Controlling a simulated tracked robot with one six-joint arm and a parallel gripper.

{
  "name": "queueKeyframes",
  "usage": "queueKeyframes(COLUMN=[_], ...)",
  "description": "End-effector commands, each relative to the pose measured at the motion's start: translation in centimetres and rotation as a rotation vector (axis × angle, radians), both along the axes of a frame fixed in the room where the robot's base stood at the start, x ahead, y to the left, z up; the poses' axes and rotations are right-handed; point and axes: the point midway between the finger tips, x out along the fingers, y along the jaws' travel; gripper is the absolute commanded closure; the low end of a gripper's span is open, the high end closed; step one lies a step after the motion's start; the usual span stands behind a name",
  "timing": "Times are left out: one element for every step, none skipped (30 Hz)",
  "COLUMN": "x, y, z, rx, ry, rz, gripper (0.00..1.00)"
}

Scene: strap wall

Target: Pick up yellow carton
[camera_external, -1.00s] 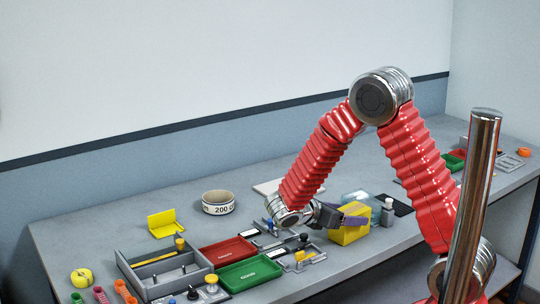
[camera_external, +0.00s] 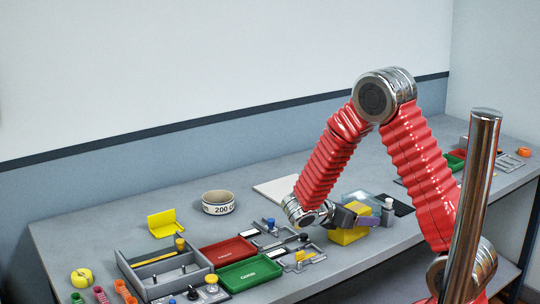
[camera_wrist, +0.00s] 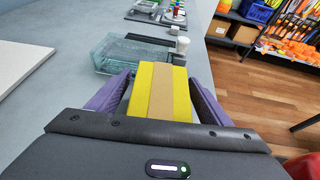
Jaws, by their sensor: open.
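The yellow carton (camera_external: 349,236) stands on the grey bench near its front edge, right of the red and green trays. In the wrist view the yellow carton (camera_wrist: 146,91) has a tan band down its middle and lies between the two purple fingers. My gripper (camera_external: 364,220) is at the carton in the external view, its fingers partly covering it. In the wrist view my gripper (camera_wrist: 160,97) is open, with one finger on each side of the carton. A gap shows at the right finger; I cannot tell whether the left finger touches.
A clear glass box (camera_wrist: 118,52) and a small white-capped bottle (camera_wrist: 181,48) stand just beyond the carton. A white board (camera_wrist: 18,62) lies to the left. Red tray (camera_external: 227,252) and green tray (camera_external: 248,274) lie left of my gripper. The bench's front edge is close.

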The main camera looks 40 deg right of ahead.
Motion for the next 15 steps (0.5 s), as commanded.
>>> queueKeyframes(x=[0.01, 0.0, 0.0, 0.01, 0.01, 0.0, 0.0, 0.0, 0.0, 0.01, 0.01, 0.0, 0.0, 0.0, 0.0], y=[0.01, 0.01, 0.01, 0.01, 0.01, 0.01, 0.01, 0.01, 0.01, 0.01, 0.01, 0.01, 0.01, 0.01, 0.01], z=[0.0, 0.0, 0.0, 0.0, 0.01, 0.0, 0.0, 0.0, 0.01, 0.01, 0.01, 0.01, 0.01, 0.01, 0.01], rx=[0.0, 0.0, 0.0, 0.0, 0.0, 0.0, 0.0, 0.0, 0.0, 0.0, 0.0, 0.0, 0.0, 0.0, 0.0], ry=[0.0, 0.0, 0.0, 0.0, 0.0, 0.0, 0.0, 0.0, 0.0, 0.0, 0.0, 0.0, 0.0, 0.0, 0.0], rz=[0.0, 0.0, 0.0, 0.0, 0.0, 0.0, 0.0, 0.0, 0.0, 0.0, 0.0, 0.0, 0.0, 0.0, 0.0], gripper=[0.27, 0.27, 0.27, 0.27, 0.29, 0.32, 0.34, 0.36, 0.39, 0.41, 0.43, 0.46, 0.48, 0.5, 0.53])
